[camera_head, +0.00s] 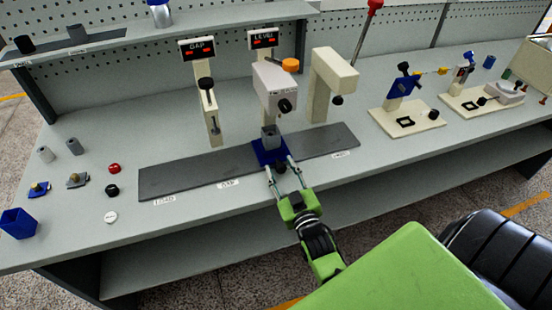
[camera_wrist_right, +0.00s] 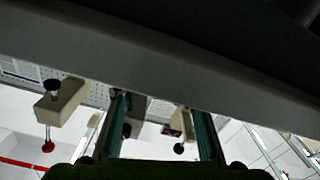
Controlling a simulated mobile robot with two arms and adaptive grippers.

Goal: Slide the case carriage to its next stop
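The case carriage (camera_head: 264,153) is a blue block with a grey case (camera_head: 270,134) on top. It sits on the long dark track (camera_head: 190,176), right of the GAP label (camera_head: 228,183) and in front of the LEVEL station (camera_head: 273,85). A black knob (camera_head: 281,167) shows at its front. My right gripper (camera_head: 282,172) reaches in from the front, with its fingers apart on either side of the knob; no firm contact shows. In the right wrist view, its two fingers (camera_wrist_right: 162,115) also stand apart. My left gripper is not in view.
The GAP post (camera_head: 211,110) stands left of the carriage and a beige press (camera_head: 333,80) right. The track is clear on both sides, with a LOAD label (camera_head: 164,200) at left. Loose small parts and a blue bin (camera_head: 18,223) lie at far left; fixtures (camera_head: 405,118) stand at right.

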